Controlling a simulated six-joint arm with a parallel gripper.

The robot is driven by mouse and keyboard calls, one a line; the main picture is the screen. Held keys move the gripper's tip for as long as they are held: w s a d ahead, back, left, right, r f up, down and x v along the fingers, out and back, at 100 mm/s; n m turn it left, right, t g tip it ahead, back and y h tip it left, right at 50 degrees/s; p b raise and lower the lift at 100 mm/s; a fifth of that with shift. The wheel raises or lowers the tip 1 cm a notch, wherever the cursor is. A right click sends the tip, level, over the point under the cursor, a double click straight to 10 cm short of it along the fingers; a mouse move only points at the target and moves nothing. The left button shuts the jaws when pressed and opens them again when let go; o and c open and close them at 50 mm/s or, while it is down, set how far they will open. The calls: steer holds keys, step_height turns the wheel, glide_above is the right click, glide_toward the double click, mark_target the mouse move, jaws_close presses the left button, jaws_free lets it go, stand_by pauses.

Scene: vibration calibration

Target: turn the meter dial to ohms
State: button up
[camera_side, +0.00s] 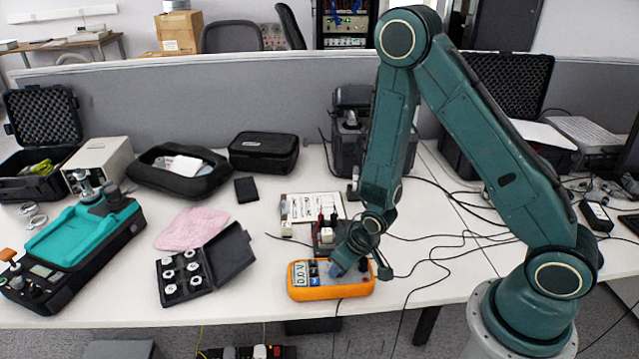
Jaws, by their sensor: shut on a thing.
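The orange multimeter (331,293) lies near the table's front edge, right of centre, with its lit display (300,274) at its left end. My gripper (338,268) is down on the meter's face, over the middle where the dial sits. It is shut on the dial, which my fingers hide almost wholly. The dial's pointer and the markings around it are too small and covered to read.
A black case of round white parts (180,276) lies open to the left, by a pink cloth (190,229). A teal-topped device (72,243) stands at far left. A small block with red and black plugs (327,235) stands just behind the meter. Black cables (440,262) run to the right.

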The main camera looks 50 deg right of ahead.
steer(key=shift+m, duration=0.3)
stand_by(0.4)
steer(key=o, duration=1)
steer(key=shift+r, duration=0.15)
steer(key=shift+v, duration=3.6)
steer(key=shift+a, duration=0.15)
steer(key=shift+c, duration=0.2)
